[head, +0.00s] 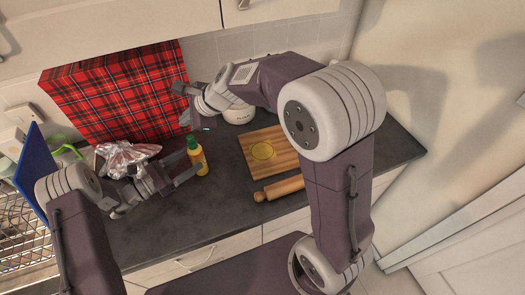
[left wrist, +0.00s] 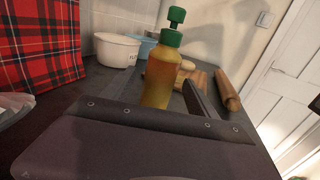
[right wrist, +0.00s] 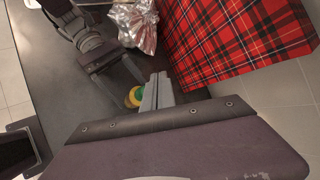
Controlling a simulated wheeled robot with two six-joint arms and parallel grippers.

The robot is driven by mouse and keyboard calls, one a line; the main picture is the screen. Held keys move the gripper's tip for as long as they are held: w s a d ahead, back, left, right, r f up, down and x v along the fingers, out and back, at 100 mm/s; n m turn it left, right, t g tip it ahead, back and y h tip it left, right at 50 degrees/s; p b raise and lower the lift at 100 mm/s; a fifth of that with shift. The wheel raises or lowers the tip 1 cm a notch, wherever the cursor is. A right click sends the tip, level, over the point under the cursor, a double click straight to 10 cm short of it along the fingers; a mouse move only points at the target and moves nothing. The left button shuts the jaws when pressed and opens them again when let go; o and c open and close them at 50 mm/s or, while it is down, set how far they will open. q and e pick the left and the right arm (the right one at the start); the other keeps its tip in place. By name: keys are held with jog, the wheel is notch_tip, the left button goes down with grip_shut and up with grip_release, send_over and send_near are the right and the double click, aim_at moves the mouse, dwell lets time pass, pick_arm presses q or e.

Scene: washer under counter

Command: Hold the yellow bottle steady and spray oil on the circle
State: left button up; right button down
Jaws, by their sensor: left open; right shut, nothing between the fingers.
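The yellow bottle (head: 199,160) with a green spray top stands upright on the dark counter. My left gripper (head: 182,167) is open low at the bottle, its fingers reaching on either side; contact is unclear. The left wrist view shows the bottle (left wrist: 163,78) close ahead, its base hidden. My right gripper (head: 186,117) is shut and empty, above and behind the bottle near the plaid panel.
A rolling pin (head: 280,188) lies in front of the board. A white pot (head: 238,115) stands behind, partly hidden by my right arm. A red plaid panel (head: 118,90) and crumpled foil (head: 124,157) are at the left. A dish rack (head: 22,222) is far left.

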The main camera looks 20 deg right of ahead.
pick_arm(q)
jog(key=v, duration=0.9)
jog(key=shift+a, duration=0.1)
